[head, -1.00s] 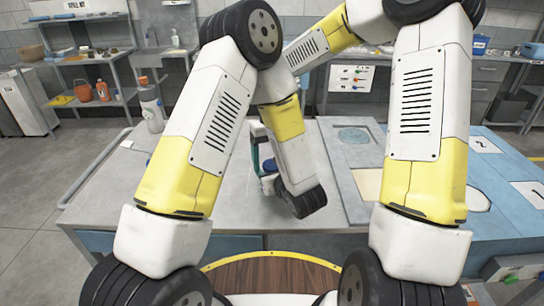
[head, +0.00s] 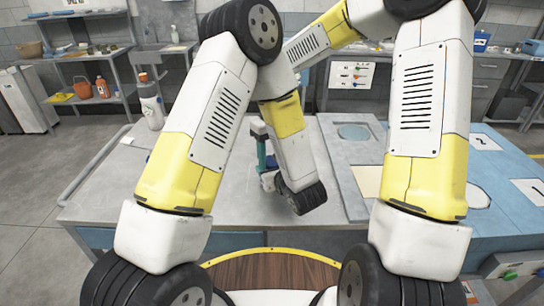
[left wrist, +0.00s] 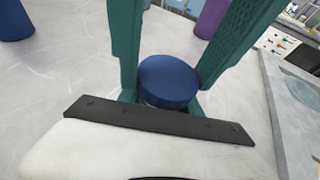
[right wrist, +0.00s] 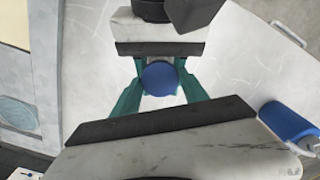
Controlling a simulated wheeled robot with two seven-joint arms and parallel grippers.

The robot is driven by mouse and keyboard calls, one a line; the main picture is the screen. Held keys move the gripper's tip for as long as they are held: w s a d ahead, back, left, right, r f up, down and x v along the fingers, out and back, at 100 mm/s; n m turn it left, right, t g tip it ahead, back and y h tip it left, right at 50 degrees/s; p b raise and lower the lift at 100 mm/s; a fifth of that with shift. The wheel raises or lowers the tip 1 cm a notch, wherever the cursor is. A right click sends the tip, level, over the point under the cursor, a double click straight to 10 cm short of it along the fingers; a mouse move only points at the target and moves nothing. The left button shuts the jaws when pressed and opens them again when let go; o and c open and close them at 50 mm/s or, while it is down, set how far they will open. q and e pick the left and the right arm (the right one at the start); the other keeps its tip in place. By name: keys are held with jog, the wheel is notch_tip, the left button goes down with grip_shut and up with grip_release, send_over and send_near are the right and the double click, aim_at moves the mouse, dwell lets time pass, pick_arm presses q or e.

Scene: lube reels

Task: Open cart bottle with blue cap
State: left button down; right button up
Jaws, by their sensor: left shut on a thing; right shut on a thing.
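The blue cap (left wrist: 168,80) sits upright between teal fingers in the left wrist view. It also shows from above between my right gripper's fingers in the right wrist view (right wrist: 160,78). My right gripper (head: 265,160) points down onto the cap and is shut on it. My left gripper (head: 268,181) is low over the cart top, shut on the bottle from the side. The bottle's body is mostly hidden under the cap and behind the fingers and palms.
The grey cart top (head: 200,215) is mostly clear around the grippers. A white bottle (head: 151,104) stands at its back left. A purple object (left wrist: 212,18) and a blue cylinder (right wrist: 288,122) stand apart from the capped bottle. Blue panels (head: 495,190) lie right.

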aim_at(272, 160)
jog(key=shift+r, duration=0.15)
dwell(0.3)
jog(key=shift+r, duration=1)
jog(key=shift+r, duration=2)
pick_arm(q)
jog(key=c, duration=0.7)
grip_release()
